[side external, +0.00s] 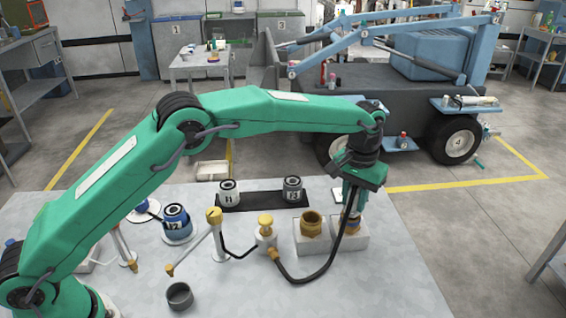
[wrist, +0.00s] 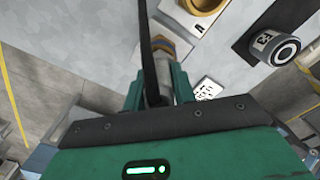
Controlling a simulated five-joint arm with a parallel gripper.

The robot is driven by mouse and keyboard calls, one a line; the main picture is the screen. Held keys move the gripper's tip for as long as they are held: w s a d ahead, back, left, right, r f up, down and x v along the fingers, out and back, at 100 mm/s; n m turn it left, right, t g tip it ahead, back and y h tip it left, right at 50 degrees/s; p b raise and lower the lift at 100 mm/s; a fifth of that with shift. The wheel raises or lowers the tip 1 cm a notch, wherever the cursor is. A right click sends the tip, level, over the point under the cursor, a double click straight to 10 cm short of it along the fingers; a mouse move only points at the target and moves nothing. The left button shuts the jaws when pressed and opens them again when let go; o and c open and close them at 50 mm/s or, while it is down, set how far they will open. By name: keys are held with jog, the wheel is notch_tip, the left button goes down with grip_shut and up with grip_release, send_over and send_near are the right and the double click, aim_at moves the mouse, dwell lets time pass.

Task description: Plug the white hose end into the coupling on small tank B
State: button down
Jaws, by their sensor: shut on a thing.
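My gripper (side external: 352,198) points down at the right of the bench and is shut on the end of a black hose (side external: 325,265). The hose loops from a white post with a brass cap (side external: 265,232). In the wrist view the black hose (wrist: 150,60) runs between the fingers of my gripper (wrist: 158,98). The held end's colour is mostly hidden. Below the fingers is a pale block (side external: 352,243), apparently small tank B, with an orange-brown coupling (wrist: 162,44) partly covered. I cannot tell whether the hose end touches it. Tank A (side external: 312,245) stands just left, with an open brass coupling (side external: 311,222).
A second post (side external: 217,235) with a brass cap stands left of the hose's post. Canisters stand on a black tray (side external: 262,200) behind. A dark cup (side external: 180,295) is at the front. The front right bench is clear.

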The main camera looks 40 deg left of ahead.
jog(key=shift+f, duration=0.1)
jog(key=c, duration=1.1)
grip_release()
jog(key=shift+c, duration=0.2)
notch_tip(320, 180, up, 12)
dwell(0.3)
